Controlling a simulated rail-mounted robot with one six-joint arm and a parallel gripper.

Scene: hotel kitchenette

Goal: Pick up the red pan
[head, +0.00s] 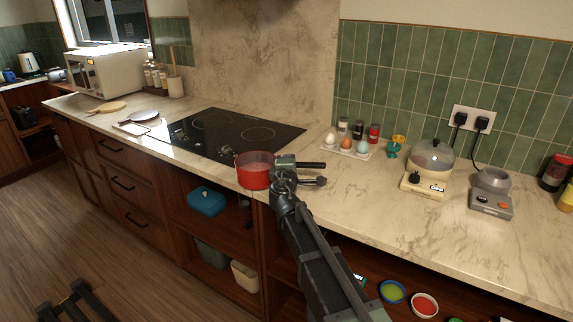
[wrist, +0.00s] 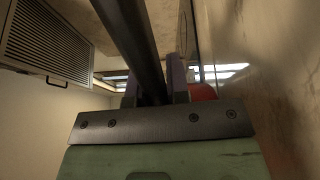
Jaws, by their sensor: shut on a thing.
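The red pan (head: 255,173) is at the counter's front edge, beside the front right of the black hob (head: 230,137). Its dark handle (head: 312,165) points right, past my gripper (head: 286,163). My gripper is shut on the handle, close to the pan body. In the wrist view the dark handle (wrist: 139,45) runs between the two fingers of my gripper (wrist: 158,85), and a bit of the red pan (wrist: 204,92) shows behind the right finger. I cannot tell whether the pan touches the counter.
An egg tray (head: 347,150) with spice jars behind it stands right of the hob. An egg cooker (head: 432,160) and a small grey scale-like appliance (head: 491,190) are farther right. A white microwave (head: 105,71) is at the far left. Open shelves below hold a blue box (head: 206,201).

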